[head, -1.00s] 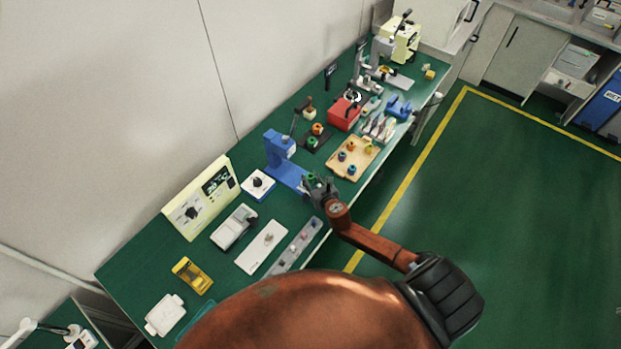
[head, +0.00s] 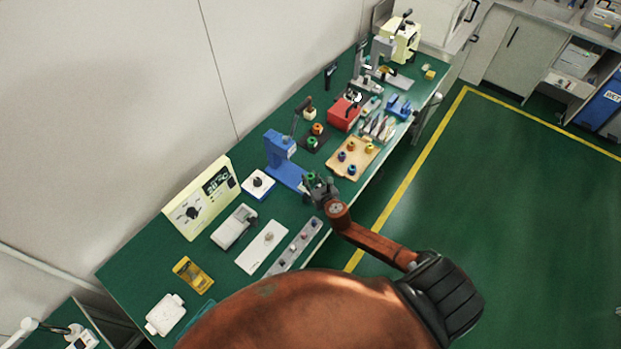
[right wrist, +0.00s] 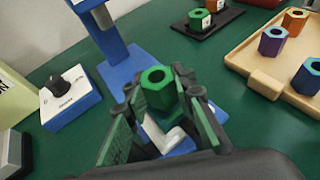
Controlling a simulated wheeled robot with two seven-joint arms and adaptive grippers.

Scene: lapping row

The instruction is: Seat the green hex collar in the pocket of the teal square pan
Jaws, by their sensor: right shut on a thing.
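A green hex collar (right wrist: 158,88) with a round hole is held upright between the fingers of my right gripper (right wrist: 163,115) in the right wrist view. In the head view my right gripper (head: 316,186) is shut on this collar (head: 311,178), in front of the blue press. A teal, flat-edged thing, apparently the square pan (head: 193,317), shows at the near left end of the bench; my arm hides most of it, and its pocket is not visible. A second green hex collar (right wrist: 199,20) stands on a black plate. My left gripper is not in view.
A blue press (head: 281,150) stands just behind the gripper. A wooden tray (right wrist: 243,62) with several coloured hex collars is to the right. A grey strip (head: 296,246), a white plate (head: 262,247), a yellow item (head: 193,275) and a white dish (head: 165,315) lie toward the near left.

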